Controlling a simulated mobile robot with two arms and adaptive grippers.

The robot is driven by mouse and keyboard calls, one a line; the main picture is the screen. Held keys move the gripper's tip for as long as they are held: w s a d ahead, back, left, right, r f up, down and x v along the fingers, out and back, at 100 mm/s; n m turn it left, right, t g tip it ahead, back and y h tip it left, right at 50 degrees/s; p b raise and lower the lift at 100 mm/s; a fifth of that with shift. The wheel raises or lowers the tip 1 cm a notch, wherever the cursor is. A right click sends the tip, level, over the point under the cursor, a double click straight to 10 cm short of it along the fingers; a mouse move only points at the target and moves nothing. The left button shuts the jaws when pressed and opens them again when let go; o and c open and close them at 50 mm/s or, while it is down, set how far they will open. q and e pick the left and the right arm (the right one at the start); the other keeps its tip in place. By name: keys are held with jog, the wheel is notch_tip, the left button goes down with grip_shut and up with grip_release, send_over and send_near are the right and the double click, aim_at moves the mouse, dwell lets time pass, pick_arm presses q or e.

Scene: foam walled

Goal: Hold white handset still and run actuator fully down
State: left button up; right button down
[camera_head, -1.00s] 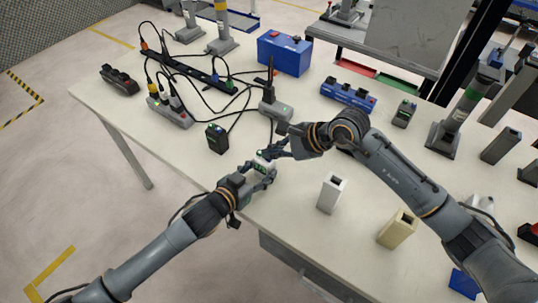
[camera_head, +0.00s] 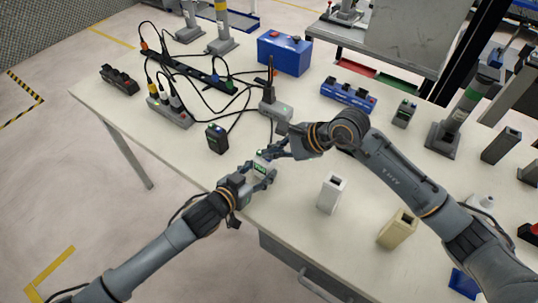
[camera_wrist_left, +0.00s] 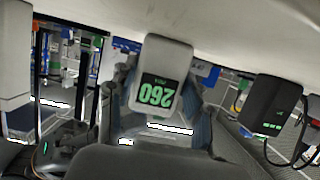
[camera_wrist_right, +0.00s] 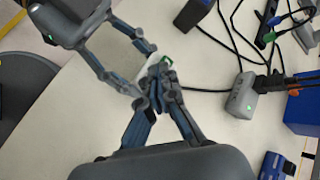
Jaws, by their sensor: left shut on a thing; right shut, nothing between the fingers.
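The white handset (camera_head: 260,170) is held in my left gripper (camera_head: 268,174) just above the table's front edge. In the left wrist view the handset (camera_wrist_left: 166,58) has a dark display with green digits that read 260, upside down. The left fingers lie on both sides of it. My right gripper (camera_head: 268,154) is shut and empty, with its fingertips at the handset's far end. In the right wrist view its fingertips (camera_wrist_right: 160,78) are close together beside the handset; contact is unclear. A grey column (camera_head: 462,108), perhaps the actuator, stands upright on the right of the table.
A black box (camera_head: 217,138) with cables stands just beyond my left gripper. A grey cabled box (camera_head: 276,111) and blue box (camera_head: 285,54) lie farther back.

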dwell(0.8)
jog(key=shift+r, duration=0.85)
jog(key=shift+r, duration=2.55)
pick_arm(q)
jog(key=o, duration=1.3)
